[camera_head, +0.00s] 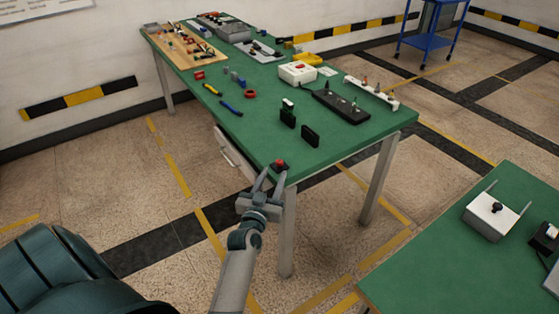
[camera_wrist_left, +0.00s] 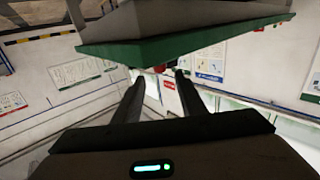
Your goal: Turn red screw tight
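A small red screw (camera_head: 280,164) is at the near corner of the green-topped table (camera_head: 235,138) in the head view. My left gripper (camera_head: 269,177) is at that corner, its two fingers apart and pointing at the red screw. In the left wrist view the fingers of my left gripper (camera_wrist_left: 158,78) are spread, with a small red piece (camera_wrist_left: 158,69) at the green table edge (camera_wrist_left: 190,40) between or just beyond their tips. I cannot tell whether the fingers touch it. My right gripper is not in view.
Black blocks (camera_head: 310,135), a black tray (camera_head: 341,107), a white box with a red button (camera_head: 297,72) and pliers (camera_head: 231,108) lie on the table. A second green table (camera_head: 440,245) stands at right. A blue cart (camera_head: 428,45) is at the back. Floor left of the table is clear.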

